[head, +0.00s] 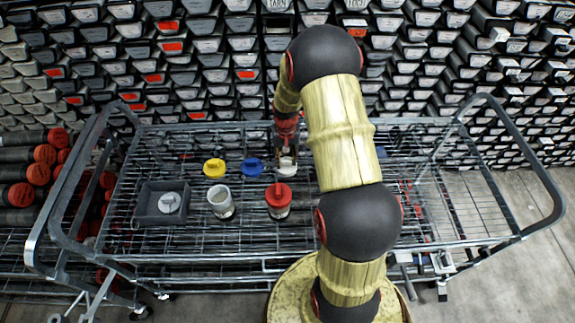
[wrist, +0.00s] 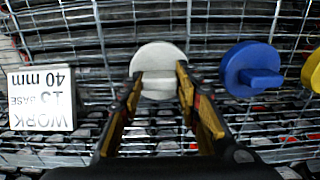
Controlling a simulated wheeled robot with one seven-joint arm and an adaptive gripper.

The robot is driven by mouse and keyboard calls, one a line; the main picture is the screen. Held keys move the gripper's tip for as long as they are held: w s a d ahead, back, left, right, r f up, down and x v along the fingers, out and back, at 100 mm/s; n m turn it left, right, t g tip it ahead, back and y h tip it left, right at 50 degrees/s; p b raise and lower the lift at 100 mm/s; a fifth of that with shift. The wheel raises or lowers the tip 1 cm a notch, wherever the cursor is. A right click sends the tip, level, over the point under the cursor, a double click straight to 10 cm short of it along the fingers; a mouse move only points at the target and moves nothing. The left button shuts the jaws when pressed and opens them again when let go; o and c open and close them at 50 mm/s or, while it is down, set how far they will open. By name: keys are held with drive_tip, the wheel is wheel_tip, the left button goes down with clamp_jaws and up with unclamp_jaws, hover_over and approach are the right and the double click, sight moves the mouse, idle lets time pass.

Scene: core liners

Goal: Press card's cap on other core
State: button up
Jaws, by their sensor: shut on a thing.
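My gripper (head: 286,153) is shut on the raised grip of a white cap (wrist: 158,56), which also shows in the head view (head: 287,166). In the wrist view, my fingers (wrist: 159,76) lie on both sides of that grip. I cannot tell whether the cap touches the cart top. A white card (wrist: 41,98) lies left of the cap, printed upside down with "WORK", "BASE" and "40 mm". An open core (head: 220,203) stands upright, its pale rim bare. Another core (head: 279,203) stands to its right with a red cap on.
A blue cap (head: 252,167) and a yellow cap (head: 214,168) lie left of my gripper. A dark grey tray (head: 146,214) holding a grey capped piece sits at the left. The wire cart (head: 245,236) has raised side rails. Racked core boxes stand behind.

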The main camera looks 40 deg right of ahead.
sight(287, 160)
drive_tip(key=shift+f, duration=0.1)
drive_tip(key=c, duration=0.4)
drive_tip(key=shift+o, duration=0.2)
drive_tip(key=shift+r+p, duration=2)
drive_tip(key=shift+r, duration=1.1)
drive_tip(key=shift+s+f, duration=0.1)
